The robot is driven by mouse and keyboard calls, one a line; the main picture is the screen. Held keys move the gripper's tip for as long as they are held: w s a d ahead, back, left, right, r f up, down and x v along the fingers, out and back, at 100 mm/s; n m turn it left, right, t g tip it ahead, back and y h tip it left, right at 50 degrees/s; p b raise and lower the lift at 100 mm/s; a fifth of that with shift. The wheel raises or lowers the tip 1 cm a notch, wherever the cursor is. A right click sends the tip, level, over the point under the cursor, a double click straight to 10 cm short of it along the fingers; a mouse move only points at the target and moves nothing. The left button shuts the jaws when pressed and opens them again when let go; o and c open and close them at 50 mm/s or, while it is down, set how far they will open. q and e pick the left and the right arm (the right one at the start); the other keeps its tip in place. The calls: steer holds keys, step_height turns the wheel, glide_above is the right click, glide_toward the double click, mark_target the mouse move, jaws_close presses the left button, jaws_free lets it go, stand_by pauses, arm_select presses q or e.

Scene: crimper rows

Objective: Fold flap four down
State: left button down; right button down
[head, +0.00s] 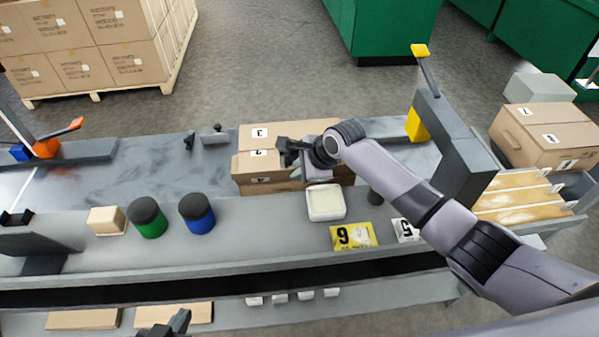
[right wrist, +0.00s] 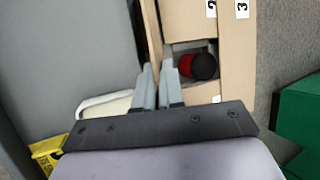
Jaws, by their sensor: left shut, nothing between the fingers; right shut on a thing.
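No label 4 is readable. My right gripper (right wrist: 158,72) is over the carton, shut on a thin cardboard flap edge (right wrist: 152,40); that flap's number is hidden. A red and black jar (right wrist: 203,66) shows inside through an opening. My left gripper (head: 181,318) is shut and empty at the bottom edge.
Green (head: 152,228) and blue (head: 202,225) jars stand left. A grey post (head: 450,155) rises right.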

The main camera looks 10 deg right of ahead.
steer(key=shift+w+a+r+g, duration=0.1)
steer(key=shift+w+r+g, duration=0.05)
steer(key=shift+w+g, duration=0.35)
steer(key=shift+w+g+b, duration=0.35)
steer(key=shift+g+b, duration=0.15)
steer(key=shift+b, duration=0.25)
steer(key=w+g+b, duration=0.1)
steer(key=b, duration=0.2)
steer(key=shift+r+m, duration=0.1)
steer(key=shift+m, duration=0.2)
steer(key=shift+w+r+g+b, duration=0.15)
steer(key=shift+w+g+b, duration=0.3)
steer(key=shift+b, duration=0.85)
steer(key=shift+s, duration=0.1)
